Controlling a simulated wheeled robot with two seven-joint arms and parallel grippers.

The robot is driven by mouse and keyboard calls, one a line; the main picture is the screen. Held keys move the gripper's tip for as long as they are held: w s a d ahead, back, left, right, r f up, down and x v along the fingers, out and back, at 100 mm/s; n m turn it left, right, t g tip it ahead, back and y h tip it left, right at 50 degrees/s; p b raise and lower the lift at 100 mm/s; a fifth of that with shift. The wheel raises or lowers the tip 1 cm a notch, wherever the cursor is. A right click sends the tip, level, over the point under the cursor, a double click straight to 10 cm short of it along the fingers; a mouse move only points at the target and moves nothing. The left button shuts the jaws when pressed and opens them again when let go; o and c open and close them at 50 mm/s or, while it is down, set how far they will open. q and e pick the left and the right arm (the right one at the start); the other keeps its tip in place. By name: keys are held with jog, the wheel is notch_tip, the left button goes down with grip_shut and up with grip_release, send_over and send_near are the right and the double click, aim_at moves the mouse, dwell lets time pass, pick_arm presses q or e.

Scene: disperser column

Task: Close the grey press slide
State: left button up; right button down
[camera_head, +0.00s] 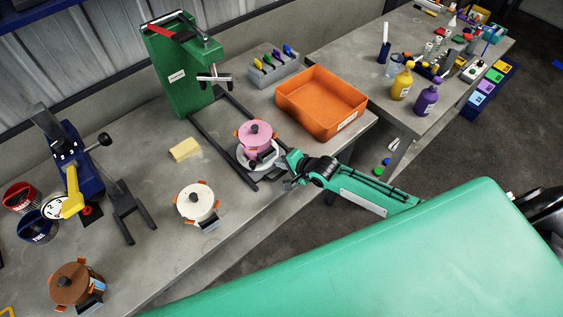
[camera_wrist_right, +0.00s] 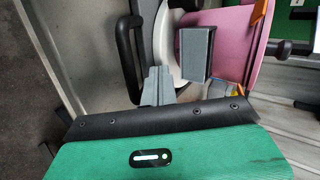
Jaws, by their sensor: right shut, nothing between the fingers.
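The green press column (camera_head: 180,75) stands at the back of the grey bench, with dark rails running forward from its base. A pink pot (camera_head: 256,136) sits on a pale round plate (camera_head: 243,157) between the rails, in front of the column. I take this plate with its dark frame as the slide. The pot and plate also show in the right wrist view, where a black loop handle (camera_wrist_right: 126,55) is left of the fingers. My right gripper (camera_head: 290,178) is shut and empty at the slide's front right. Whether it touches is unclear. My left gripper is not in view.
An orange bin (camera_head: 322,102) stands right of the slide. A cream pot (camera_head: 197,202), a brown pot (camera_head: 75,284) and a yellow sponge (camera_head: 185,149) are to the left. A blue press (camera_head: 88,170) stands farther left. Bare bench lies around the sponge.

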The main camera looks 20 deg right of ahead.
jog(key=shift+w, duration=0.1)
dwell(0.3)
jog(key=w+a+b, duration=0.2)
jog(key=w, duration=0.4)
jog(key=w+a+b, duration=0.2)
jog(key=w+b, duration=0.1)
jog(key=w, duration=0.3)
jog(key=w+a+b, duration=0.3)
jog(key=w, duration=0.3)
jog(key=shift+w+f, duration=0.1)
jog(key=shift+f, duration=0.1)
jog(key=shift+w, duration=0.5)
jog(key=shift+a+r, duration=0.1)
jog(key=shift+r, duration=0.1)
jog(key=shift+w+r, duration=0.1)
jog(key=shift+r, duration=0.05)
